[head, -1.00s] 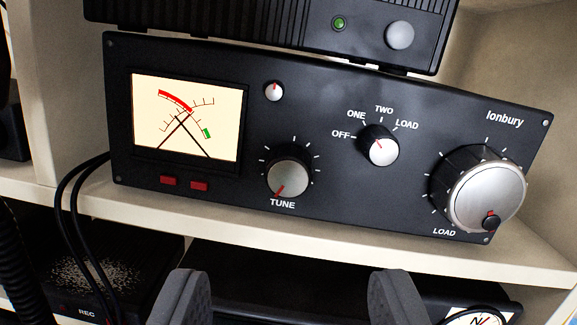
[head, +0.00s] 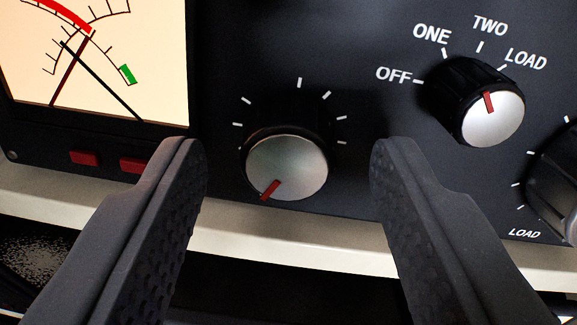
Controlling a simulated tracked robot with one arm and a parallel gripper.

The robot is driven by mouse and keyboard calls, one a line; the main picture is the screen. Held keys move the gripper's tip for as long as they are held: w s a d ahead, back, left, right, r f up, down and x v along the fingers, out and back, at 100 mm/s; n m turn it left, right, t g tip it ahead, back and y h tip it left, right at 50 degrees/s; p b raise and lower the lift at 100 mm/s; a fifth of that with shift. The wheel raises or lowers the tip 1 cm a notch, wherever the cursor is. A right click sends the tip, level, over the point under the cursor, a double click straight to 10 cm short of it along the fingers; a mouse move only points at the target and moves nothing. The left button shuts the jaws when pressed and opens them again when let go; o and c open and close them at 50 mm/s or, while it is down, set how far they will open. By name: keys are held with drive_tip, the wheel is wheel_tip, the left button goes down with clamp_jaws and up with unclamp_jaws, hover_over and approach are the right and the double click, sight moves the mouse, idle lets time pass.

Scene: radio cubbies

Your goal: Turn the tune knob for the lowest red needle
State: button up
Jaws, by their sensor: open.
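The tune knob (head: 290,166) is a round silver-faced knob with a black skirt on the black front panel. Its red mark points to the lower left. My gripper (head: 288,160) is open, with one dark finger on each side of the tune knob and a gap on both sides. The fingers appear nearer to the camera than the knob; the exact depth is hard to tell. The meter (head: 110,85) at upper left has a cream face with a red arc, a green block and crossed needles. One needle is dark red and leans up to the right; the other is black.
The selector knob (head: 490,112), marked OFF, ONE, TWO and LOAD, sits right of the right finger. The large load knob (head: 556,185) is cut off at the right edge. Two red buttons (head: 84,158) lie below the meter. The cream shelf edge (head: 290,246) runs below the panel.

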drive_tip(key=c, duration=1)
drive_tip(key=shift+f+b, duration=0.1)
drive_tip(key=shift+b, duration=0.25)
drive_tip(key=shift+f+m+b, duration=0.15)
drive_tip(key=shift+m+b, duration=0.65)
drive_tip(key=shift+b, duration=0.2)
drive_tip(key=m+b, duration=0.2)
drive_tip(key=m, duration=0.1)
drive_tip(key=shift+r+m+b, duration=0.2)
drive_tip(key=shift+m+b, duration=0.1)
drive_tip(key=shift+b, duration=0.1)
drive_tip(key=o, duration=1)
